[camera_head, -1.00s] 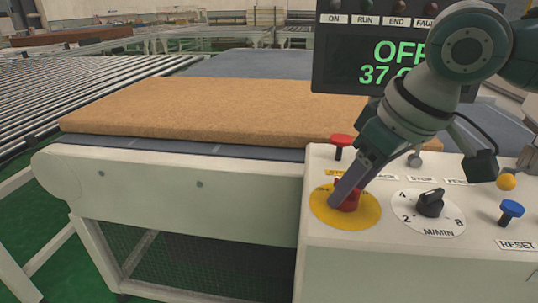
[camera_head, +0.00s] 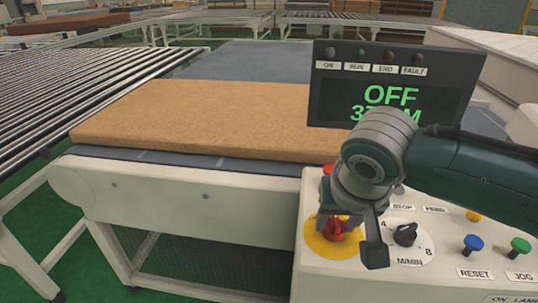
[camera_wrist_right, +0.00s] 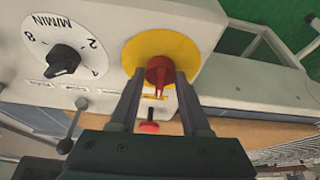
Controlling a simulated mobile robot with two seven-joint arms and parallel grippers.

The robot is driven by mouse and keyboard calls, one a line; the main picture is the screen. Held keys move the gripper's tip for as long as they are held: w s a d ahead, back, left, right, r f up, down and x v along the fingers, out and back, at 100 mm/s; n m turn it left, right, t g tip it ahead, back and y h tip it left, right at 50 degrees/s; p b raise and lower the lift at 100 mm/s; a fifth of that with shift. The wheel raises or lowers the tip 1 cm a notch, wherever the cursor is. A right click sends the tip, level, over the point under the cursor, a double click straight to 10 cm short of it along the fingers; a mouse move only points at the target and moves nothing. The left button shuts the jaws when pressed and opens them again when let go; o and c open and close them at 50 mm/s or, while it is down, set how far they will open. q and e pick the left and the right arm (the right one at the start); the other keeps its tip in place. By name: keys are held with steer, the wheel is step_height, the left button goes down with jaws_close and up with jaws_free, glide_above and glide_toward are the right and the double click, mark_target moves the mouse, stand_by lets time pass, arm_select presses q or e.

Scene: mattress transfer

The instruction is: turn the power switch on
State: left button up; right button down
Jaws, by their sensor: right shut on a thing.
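The power switch (camera_head: 334,230) is a red rotary knob on a round yellow plate (camera_head: 316,245) at the left end of the white control panel. My right gripper (camera_wrist_right: 160,82) is shut on the red knob; the right wrist view shows one finger on each side of it. In the head view my right wrist and hand hide part of the plate. The display (camera_head: 388,95) above the panel reads OFF, with a partly hidden second line. My left gripper is not in view.
A black M/MIN dial (camera_head: 405,234) sits right of the switch, with a blue RESET button (camera_head: 473,243) and a green JOG button (camera_head: 520,246) further right. A brown mattress (camera_head: 200,115) lies on the conveyor at left. A red button (camera_wrist_right: 148,127) is close to the gripper.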

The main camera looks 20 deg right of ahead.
steer(key=shift+a+r+m+h+p, duration=0.15)
steer(key=shift+m+p, duration=0.1)
steer(key=shift+m, duration=0.25)
steer(key=shift+a+m+h+p, duration=0.1)
steer(key=shift+m+h+p, duration=0.1)
steer(key=shift+m, duration=0.3)
steer(key=m+g, duration=0.1)
steer(key=m, duration=0.1)
steer(key=shift+m+h, duration=0.3)
steer(key=shift+h, duration=0.05)
steer(key=m, duration=0.1)
steer(key=m+g, duration=0.1)
steer(key=shift+w+f+m+h, duration=0.15)
steer(key=shift+f+m+h, duration=0.05)
steer(key=shift+m+h, duration=0.1)
steer(key=shift+m+g+b, duration=0.4)
steer(key=shift+m+b, duration=0.1)
steer(key=shift+m, duration=0.6)
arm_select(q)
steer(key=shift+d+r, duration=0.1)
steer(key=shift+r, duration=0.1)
arm_select(e)
steer(key=shift+d+m, duration=0.1)
steer(key=shift+m, duration=0.3)
